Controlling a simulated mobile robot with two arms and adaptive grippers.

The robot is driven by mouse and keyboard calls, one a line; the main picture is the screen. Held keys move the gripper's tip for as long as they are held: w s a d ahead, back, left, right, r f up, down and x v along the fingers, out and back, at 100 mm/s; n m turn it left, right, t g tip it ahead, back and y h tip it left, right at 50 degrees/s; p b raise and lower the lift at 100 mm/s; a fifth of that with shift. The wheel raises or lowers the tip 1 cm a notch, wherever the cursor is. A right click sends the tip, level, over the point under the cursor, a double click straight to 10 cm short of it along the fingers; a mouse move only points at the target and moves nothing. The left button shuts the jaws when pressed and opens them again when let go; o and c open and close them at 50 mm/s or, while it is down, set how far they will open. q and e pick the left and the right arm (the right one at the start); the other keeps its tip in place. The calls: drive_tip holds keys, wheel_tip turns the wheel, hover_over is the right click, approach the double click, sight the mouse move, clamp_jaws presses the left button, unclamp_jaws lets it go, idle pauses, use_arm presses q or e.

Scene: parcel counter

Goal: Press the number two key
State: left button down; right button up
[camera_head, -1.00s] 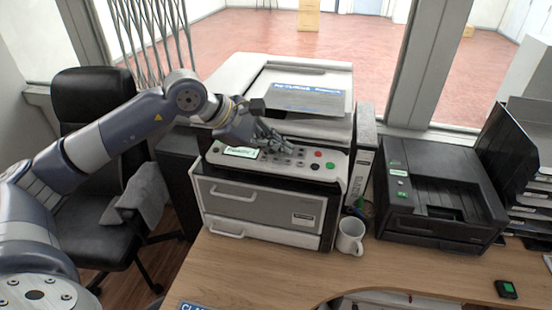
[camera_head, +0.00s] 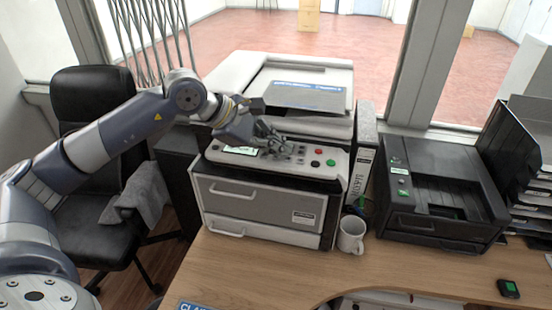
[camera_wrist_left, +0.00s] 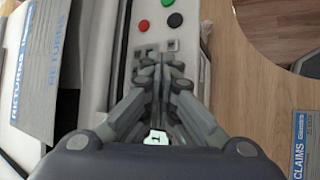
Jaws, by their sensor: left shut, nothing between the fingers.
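The control panel (camera_head: 325,174) is a pale sloping strip on the front of a copier, with small grey keys, a red button (camera_head: 331,163) and a green button (camera_head: 315,163). My left gripper (camera_head: 282,151) is shut and empty, its fingertips down at the small keys. In the left wrist view the fingertips (camera_wrist_left: 158,67) cover part of the key block, so I cannot make out the number two key or tell whether it is touched. A lit display (camera_wrist_left: 155,138) shows between the fingers with a dark character. My right gripper is out of view.
A white mug (camera_head: 351,236) stands by the copier's front right corner. A black printer (camera_head: 440,195) is to the right. A blue-and-grey folder (camera_head: 305,96) lies on the copier's top. The wooden desk front (camera_head: 270,268) is mostly clear.

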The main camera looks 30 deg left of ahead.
sight(277, 159)
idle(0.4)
use_arm(q)
drive_tip(key=shift+f, duration=0.25)
drive_tip(key=shift+r, duration=0.1)
idle(0.3)
drive_tip(key=shift+r, duration=0.55)
drive_tip(key=shift+r, duration=0.1)
wheel_tip(277, 159, up, 6)
drive_tip(key=p, duration=0.3)
drive_tip(key=shift+p, duration=0.3)
drive_tip(key=shift+f, duration=0.2)
idle(0.5)
